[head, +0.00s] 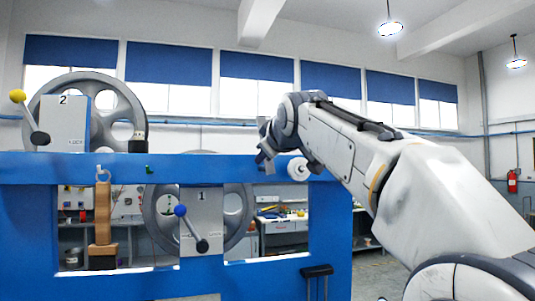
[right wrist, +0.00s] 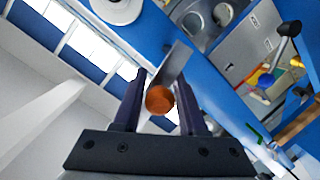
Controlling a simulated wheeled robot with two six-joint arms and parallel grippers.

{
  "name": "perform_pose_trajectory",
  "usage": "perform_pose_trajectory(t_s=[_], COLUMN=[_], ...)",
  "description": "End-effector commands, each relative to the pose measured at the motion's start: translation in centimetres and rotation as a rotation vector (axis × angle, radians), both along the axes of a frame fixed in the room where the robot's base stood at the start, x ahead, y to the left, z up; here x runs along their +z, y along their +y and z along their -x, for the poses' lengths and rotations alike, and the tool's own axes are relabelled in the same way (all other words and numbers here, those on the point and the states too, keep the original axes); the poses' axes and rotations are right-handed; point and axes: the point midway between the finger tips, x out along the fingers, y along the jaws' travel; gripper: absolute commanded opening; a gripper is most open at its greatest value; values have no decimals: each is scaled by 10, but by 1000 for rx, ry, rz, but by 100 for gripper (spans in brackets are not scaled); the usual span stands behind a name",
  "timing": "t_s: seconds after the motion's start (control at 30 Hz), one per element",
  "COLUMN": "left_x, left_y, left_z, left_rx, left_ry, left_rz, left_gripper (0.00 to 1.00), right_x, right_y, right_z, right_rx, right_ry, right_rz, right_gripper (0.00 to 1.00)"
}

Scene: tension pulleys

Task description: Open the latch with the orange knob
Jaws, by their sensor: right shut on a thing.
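The orange knob (right wrist: 159,99) shows in the right wrist view between the two dark fingers of my right gripper (right wrist: 162,84), which is shut on it. A flat grey metal latch piece (right wrist: 173,64) extends past the knob toward the blue frame. In the head view my right gripper (head: 264,152) is at the top beam of the blue frame (head: 225,168), left of a white round disc (head: 298,169). There the knob and latch are hidden by the gripper. My left gripper is in neither view.
Pulley wheel 2 (head: 122,98) stands on the beam with a yellow-knobbed handle (head: 18,96). Pulley wheel 1 (head: 238,215) hangs below with a blue-knobbed handle (head: 181,211). Workbenches stand behind the frame.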

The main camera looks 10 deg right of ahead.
Motion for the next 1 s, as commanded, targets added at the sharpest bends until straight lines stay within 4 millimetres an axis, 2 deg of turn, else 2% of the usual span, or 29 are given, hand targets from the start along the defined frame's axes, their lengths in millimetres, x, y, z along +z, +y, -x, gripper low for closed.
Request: perform_pose_trajectory(t_s=[0.37,0.4,0.43,0.77,0.87,1.0], left_x=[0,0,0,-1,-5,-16], left_y=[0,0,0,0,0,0], left_z=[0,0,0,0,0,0], left_rx=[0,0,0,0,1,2], left_ry=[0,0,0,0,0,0], left_rz=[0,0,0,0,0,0], left_gripper=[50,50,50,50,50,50], right_x=[-1,-1,-1,0,1,4], right_y=[-2,-2,-1,0,0,0], right_z=[0,0,0,1,9,32], right_rx=[-3,-3,-2,0,0,1], right_ry=[1,1,1,-1,-2,-5], right_rz=[20,20,19,11,11,10], right_gripper=[0,52,63,63,63,63])
